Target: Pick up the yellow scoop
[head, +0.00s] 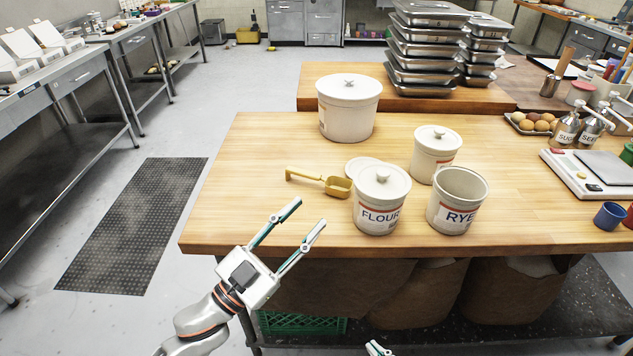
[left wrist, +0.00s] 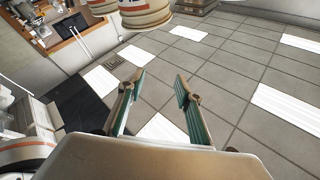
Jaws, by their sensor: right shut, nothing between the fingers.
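I cannot make out the scoop in that view. Only a tip of my right gripper (head: 377,348) shows at the bottom edge of the head view, shut.
A pale round lid (head: 361,164) lies behind the FLOUR canister. The open RYE canister (head: 457,203), another lidded canister (head: 434,152) and a large lidded crock (head: 348,108) stand nearby. A scale (head: 595,174) is at right. The table left of the scoop is clear.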

